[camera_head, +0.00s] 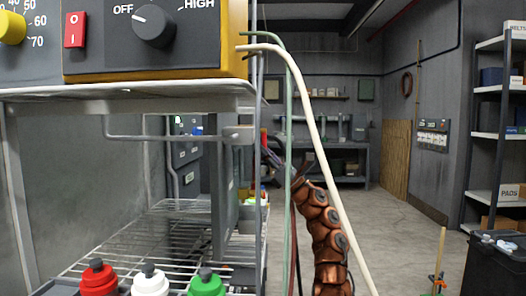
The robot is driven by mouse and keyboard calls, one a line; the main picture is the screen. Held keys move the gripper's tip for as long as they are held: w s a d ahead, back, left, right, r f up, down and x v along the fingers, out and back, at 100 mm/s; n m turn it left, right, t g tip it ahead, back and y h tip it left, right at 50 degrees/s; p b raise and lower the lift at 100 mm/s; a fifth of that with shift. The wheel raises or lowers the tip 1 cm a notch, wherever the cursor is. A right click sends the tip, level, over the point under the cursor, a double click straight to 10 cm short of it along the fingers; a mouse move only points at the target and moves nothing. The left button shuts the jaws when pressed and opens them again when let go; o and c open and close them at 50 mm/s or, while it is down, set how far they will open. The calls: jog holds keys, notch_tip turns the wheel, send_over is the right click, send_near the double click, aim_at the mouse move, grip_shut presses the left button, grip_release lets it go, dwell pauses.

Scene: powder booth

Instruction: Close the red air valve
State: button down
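I cannot make out the red air valve for certain. A small red patch (263,139) shows beside the shelf post, too small and too covered to identify. My copper-coloured jointed arm (325,230) rises from the lower middle and leans up to the left. Dark slender parts at its upper end, seemingly my gripper (272,160), are near the red patch. The post and hoses partly cover them. I cannot see the fingers clearly, nor whether they touch or hold anything.
Red (98,280), white (150,282) and green (207,284) capped bottles stand below. A pale hose (318,130) crosses my arm. Open floor (400,215) lies right.

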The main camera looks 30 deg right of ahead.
jog(key=shift+r, duration=0.1)
jog(key=c, duration=1.1)
grip_release()
jog(key=shift+c, duration=0.2)
jog(key=v, duration=1.2)
jog(key=shift+w, duration=0.1)
